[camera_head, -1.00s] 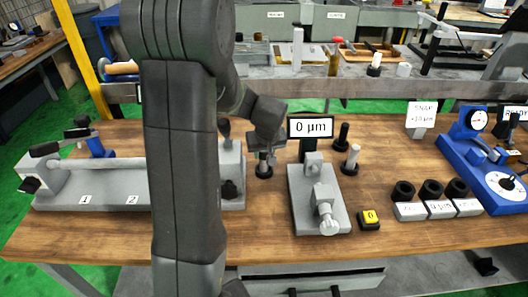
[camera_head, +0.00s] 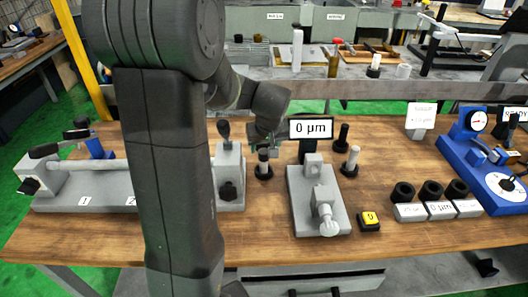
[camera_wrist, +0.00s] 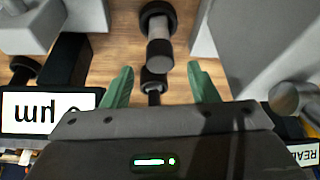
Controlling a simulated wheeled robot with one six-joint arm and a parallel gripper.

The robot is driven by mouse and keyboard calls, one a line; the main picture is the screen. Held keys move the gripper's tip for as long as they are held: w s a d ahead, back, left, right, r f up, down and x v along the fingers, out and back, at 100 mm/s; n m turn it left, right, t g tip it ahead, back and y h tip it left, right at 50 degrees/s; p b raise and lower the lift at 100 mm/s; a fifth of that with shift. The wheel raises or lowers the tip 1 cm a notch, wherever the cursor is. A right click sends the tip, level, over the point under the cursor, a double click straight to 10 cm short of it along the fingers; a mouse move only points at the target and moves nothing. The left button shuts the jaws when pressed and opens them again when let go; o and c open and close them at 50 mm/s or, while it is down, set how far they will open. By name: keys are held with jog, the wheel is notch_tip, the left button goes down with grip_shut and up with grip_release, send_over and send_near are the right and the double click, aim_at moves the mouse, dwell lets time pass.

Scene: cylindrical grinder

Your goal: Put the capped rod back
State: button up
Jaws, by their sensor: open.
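The capped rod (camera_head: 264,163) stands upright in a black ring base on the wooden table, left of the measuring stand (camera_head: 319,197). It has a grey shank and a dark top. In the wrist view the capped rod (camera_wrist: 159,38) shows at top centre, beyond the fingertips. My gripper (camera_wrist: 160,68) is open, with its green fingers apart and nothing held between them. In the head view my gripper (camera_head: 267,138) is just behind and above the rod, partly hidden by my own wrist. A second dark cylindrical piece (camera_wrist: 153,82) shows between the fingers, apparently farther below.
The 0 µm display (camera_head: 311,128) is close right of my gripper. A grey-topped post (camera_head: 351,160) and black post (camera_head: 341,137) stand beyond it. A yellow button (camera_head: 370,219) and several black rings (camera_head: 431,190) are further right.

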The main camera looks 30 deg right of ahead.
aim_at(264, 152)
jog(key=v, duration=0.7)
jog(key=shift+w+f, duration=0.1)
jog(key=x, duration=1.2)
jog(key=shift+f, duration=0.2)
jog(key=shift+r, duration=0.3)
